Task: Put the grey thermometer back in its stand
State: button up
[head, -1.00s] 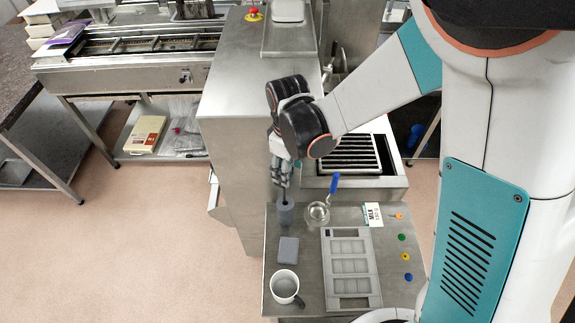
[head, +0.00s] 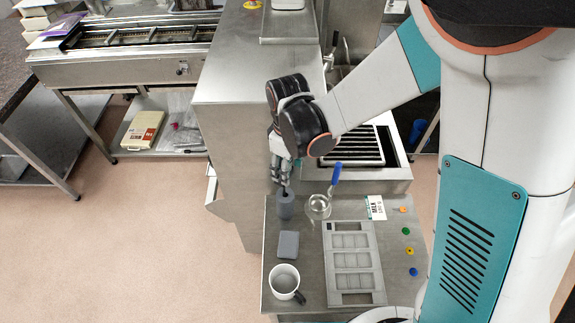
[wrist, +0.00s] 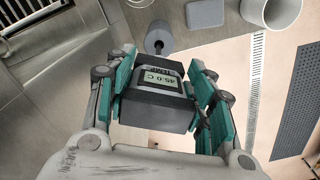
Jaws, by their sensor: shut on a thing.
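The grey thermometer is a dark block with a small display (wrist: 160,78) reading about 45.0 C. My gripper (wrist: 162,84) is shut on it, with teal fingers on both sides. In the head view my gripper (head: 282,177) is just above the stand, a grey cylinder (head: 286,208) upright at the worktop's left edge. The stand also shows in the wrist view (wrist: 161,32), beyond the thermometer. A thin dark piece shows between the fingers and the stand top. I cannot tell whether the probe is inside the stand.
A grey block (head: 288,245) and a white mug (head: 284,278) stand in front of the stand. A glass pot with a blue-handled tool (head: 319,206) is close on its right. A mould tray (head: 353,262) lies further right. A steel cabinet (head: 235,130) rises behind left.

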jog(key=shift+f+b, duration=3.6)
jog(key=shift+f, duration=0.35)
jog(key=o, duration=1.2)
jog(key=shift+r, duration=3.75)
jog(key=shift+w, duration=0.1)
